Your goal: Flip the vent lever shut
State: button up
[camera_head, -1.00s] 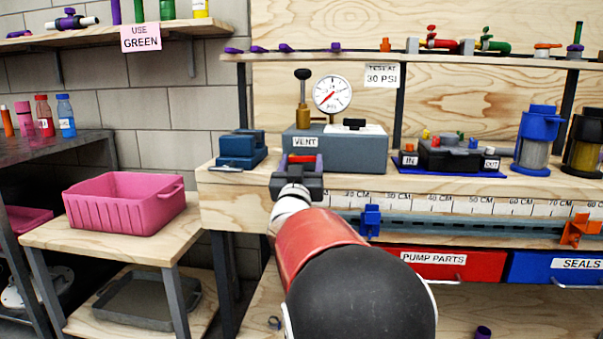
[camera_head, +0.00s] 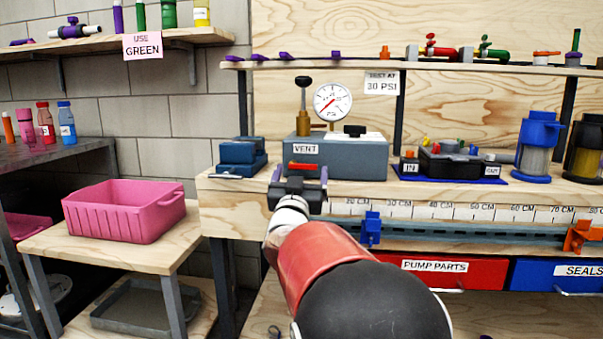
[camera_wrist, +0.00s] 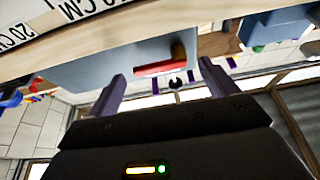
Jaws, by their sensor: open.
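The vent lever (camera_head: 302,166) is a short red bar on the front of a blue-grey box, just below the white VENT label (camera_head: 305,149). It lies roughly level. My gripper (camera_head: 300,174) is open and empty in front of the box, its two purple fingers to the left and right of the lever. The wrist view also shows the red lever (camera_wrist: 160,68) ahead of the gap between the open fingers (camera_wrist: 162,74). I cannot tell whether either finger touches it.
A pressure gauge (camera_head: 332,101) and a brass valve with a black knob (camera_head: 303,105) stand on the box. A blue block (camera_head: 242,155) sits to its left and a black pump tray (camera_head: 450,164) to its right. A ruler rail (camera_head: 460,210) runs along the bench front.

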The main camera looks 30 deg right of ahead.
jog(key=v, duration=0.6)
jog(key=shift+s+a, duration=0.2)
jog(key=shift+s, duration=0.1)
jog(key=s+a+f+n+g+y+p, duration=0.5)
jog(key=s+a+y, duration=0.4)
jog(key=y, duration=0.4)
jog(key=s+a+f+n+g+p, duration=0.1)
jog(key=s+f+g, duration=0.3)
jog(key=s, duration=0.6)
jog(key=s+a+f+n+g+p, duration=0.1)
jog(key=s+a+f+g+p, duration=0.1)
jog(key=s, duration=0.7)
notch_tip(320, 180, down, 2)
jog(key=shift+s+a+f+g, duration=0.1)
jog(key=shift+s+a+g, duration=0.3)
jog(key=shift+a+g, duration=0.55)
